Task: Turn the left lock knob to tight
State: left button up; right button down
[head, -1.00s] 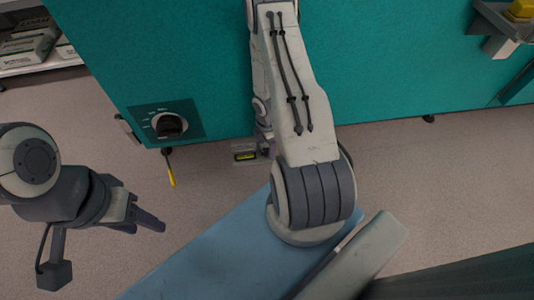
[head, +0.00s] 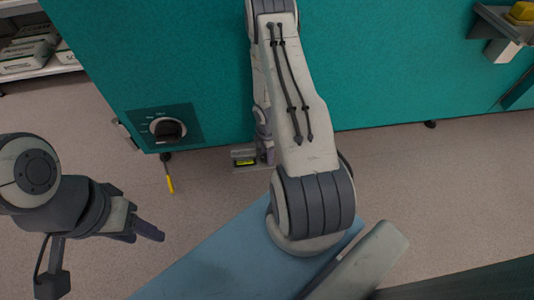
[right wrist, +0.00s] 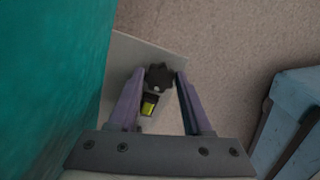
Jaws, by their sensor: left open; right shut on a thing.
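The lock knob (right wrist: 159,76) is dark and lobed, with a small light dot on its near side. It sits by a yellow-green label (right wrist: 149,105) on a pale bracket plate (right wrist: 172,57) near the floor. My right gripper (right wrist: 166,82) is shut on the knob, one finger on each side. In the head view the same label (head: 245,162) shows low at the foot of the teal chamber, but my right arm hides the knob. I cannot read the knob's setting. My left gripper (head: 148,234) is open and empty over the floor at the left.
The teal chamber wall (head: 380,70) stands close beside my right gripper. A round dial (head: 167,130) is on its lower left front. A yellow-tipped piece (head: 170,184) hangs below it. A shelf with boxes (head: 28,52) is at top left. Open floor (head: 420,190) lies at the right.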

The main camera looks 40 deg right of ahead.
jog(key=m, duration=0.5)
jog(key=m+b, duration=0.1)
jog(key=m, duration=0.3)
jog(key=shift+s+a+m, duration=0.1)
jog(key=shift+s+m, duration=0.05)
jog(key=shift+m, duration=0.25)
jog(key=m, duration=0.3)
jog(key=shift+a+m, duration=0.1)
jog(key=shift+m, duration=1.9)
jog(key=shift+c, duration=1.6)
grip_release()
